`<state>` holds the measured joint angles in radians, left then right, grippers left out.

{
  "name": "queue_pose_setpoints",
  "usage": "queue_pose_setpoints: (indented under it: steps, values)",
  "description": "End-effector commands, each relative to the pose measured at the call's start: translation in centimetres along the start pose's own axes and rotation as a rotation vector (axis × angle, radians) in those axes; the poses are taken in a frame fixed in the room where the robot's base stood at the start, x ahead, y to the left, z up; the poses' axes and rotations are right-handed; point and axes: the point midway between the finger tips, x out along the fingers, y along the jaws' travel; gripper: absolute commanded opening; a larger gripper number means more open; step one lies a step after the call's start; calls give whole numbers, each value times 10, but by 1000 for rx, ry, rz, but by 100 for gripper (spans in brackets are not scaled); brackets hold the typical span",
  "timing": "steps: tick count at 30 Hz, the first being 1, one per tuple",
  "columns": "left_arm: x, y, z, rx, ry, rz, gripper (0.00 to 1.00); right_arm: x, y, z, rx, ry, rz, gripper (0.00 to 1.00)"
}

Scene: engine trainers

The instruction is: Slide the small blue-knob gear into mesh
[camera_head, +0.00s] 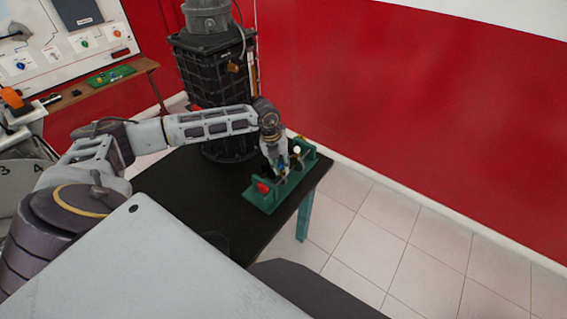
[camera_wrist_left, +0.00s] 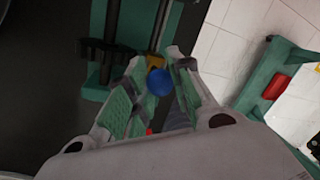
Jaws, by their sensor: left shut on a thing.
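The green gear trainer (camera_head: 262,200) stands near the right edge of the black table. My left gripper (camera_head: 281,172) reaches down into it from above. In the left wrist view, the blue knob (camera_wrist_left: 159,82) sits between the fingers of my left gripper (camera_wrist_left: 154,66), which is shut on it. The small gear under the knob is hidden by the fingers. Dark shafts and a dark gear-like part (camera_wrist_left: 100,52) show beside the fingers; whether any teeth mesh cannot be told. My right gripper is not in view.
A red knob (camera_head: 263,187) is on the trainer's near end and a pale knob (camera_head: 296,150) stands at its far part. A tall black engine unit (camera_head: 212,75) stands behind. The black table (camera_head: 190,185) is clear left of the trainer. A red wall (camera_head: 400,100) lies beyond.

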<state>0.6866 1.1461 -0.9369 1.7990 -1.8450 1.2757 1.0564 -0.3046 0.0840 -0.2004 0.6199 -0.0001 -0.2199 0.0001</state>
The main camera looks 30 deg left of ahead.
Motion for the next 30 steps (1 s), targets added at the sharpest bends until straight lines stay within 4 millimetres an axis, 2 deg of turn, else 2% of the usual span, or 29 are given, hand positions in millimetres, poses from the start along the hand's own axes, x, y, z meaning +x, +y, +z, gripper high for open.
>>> queue_pose_setpoints:
  steps: [3, 7, 8, 13, 20, 23, 30]
  values:
    - [0, 3, -6, 1, 16, 11, 0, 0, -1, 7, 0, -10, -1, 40]
    - [1, 4, -6, 0, 16, 12, 0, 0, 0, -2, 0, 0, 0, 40]
    - [1, 4, -6, 1, 16, 12, 23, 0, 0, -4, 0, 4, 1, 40]
    - [1, 3, -5, 1, 14, 11, 45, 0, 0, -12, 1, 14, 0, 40]
    - [0, 2, -4, 1, 12, 8, 45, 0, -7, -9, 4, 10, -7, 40]
    - [0, 2, -4, 1, 11, 8, 45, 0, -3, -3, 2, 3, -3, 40]
    - [-10, 2, -3, 1, 10, 8, 45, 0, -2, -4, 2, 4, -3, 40]
